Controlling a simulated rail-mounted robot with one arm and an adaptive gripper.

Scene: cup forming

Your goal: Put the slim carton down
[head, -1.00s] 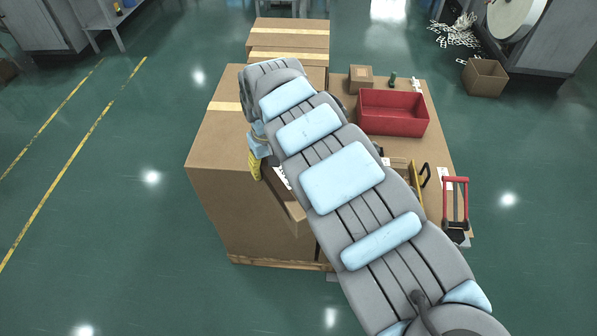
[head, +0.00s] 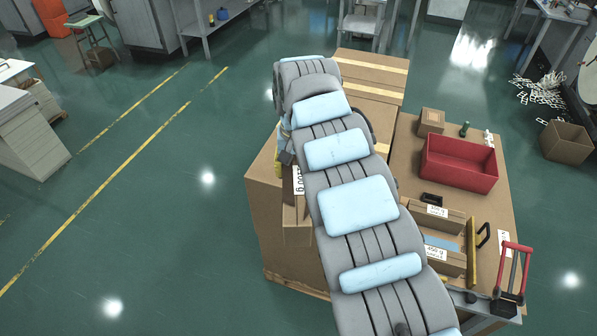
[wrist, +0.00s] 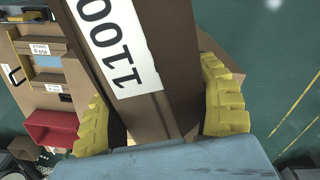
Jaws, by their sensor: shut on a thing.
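The slim carton (wrist: 150,50) is brown with a white label reading 1100, and it fills the middle of the wrist view. My gripper (wrist: 163,112) is shut on it, with a yellow ridged finger on each side. In the head view the carton (head: 296,222) shows beside my arm, long side toward the camera, over the near side of a large brown box (head: 262,200). My arm hides most of the gripper and part of the carton there. I cannot tell whether the carton touches the box.
A brown worktop (head: 410,150) right of my arm bears a red bin (head: 458,165), a small box (head: 431,121), labelled cartons (head: 440,222) and a red-handled tool (head: 513,265). More large boxes (head: 370,75) stand behind. Green floor (head: 150,215) is open to the left.

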